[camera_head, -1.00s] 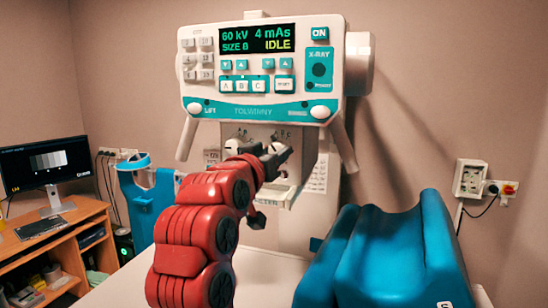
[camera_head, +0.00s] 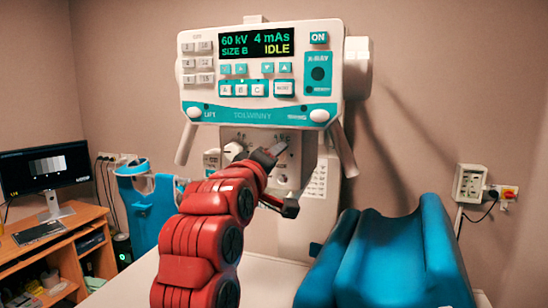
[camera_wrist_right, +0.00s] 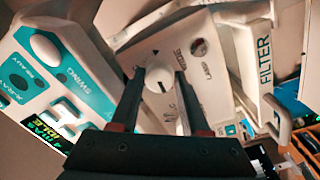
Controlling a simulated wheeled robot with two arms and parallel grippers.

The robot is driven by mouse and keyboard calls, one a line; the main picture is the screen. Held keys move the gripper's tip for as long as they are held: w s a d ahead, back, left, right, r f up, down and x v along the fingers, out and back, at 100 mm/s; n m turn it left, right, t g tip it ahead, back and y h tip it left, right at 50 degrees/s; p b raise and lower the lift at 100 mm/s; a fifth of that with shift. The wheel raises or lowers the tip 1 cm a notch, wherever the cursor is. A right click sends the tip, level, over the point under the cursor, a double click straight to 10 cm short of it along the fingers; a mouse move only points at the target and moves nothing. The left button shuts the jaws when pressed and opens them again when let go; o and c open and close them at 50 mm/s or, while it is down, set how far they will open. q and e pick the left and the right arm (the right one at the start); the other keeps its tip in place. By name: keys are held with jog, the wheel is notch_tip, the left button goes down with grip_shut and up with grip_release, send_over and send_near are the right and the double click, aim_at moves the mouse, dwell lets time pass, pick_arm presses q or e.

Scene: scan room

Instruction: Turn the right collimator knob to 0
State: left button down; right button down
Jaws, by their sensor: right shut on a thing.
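The right collimator knob (camera_wrist_right: 159,72) is a white round knob with a dark mark, on the pale collimator panel (camera_wrist_right: 215,80). My right gripper (camera_wrist_right: 156,76) is shut on it, with one dark finger on each side in the right wrist view. In the head view my right gripper (camera_head: 272,154) is at the panel under the console and hides this knob. The left knob (camera_head: 233,150) shows beside it and is free. I cannot read where the right knob's mark points. My left gripper is in neither view.
The console (camera_head: 260,70) hangs above the collimator; its display reads 60 kV, 4 mAs, IDLE. Two handles (camera_head: 187,143) (camera_head: 345,152) slant down from it. A blue padded support (camera_head: 395,255) stands at the right. A desk with a monitor (camera_head: 45,165) is at the left.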

jog(key=shift+n, duration=0.6)
jog(key=shift+c, duration=1.9)
grip_release()
jog(key=b+v, duration=0.3)
jog(key=v, duration=1.4)
jog(key=shift+s+b, duration=0.2)
jog(key=shift+b, duration=0.2)
jog(key=shift+a+f, duration=0.1)
jog(key=shift+f, duration=0.05)
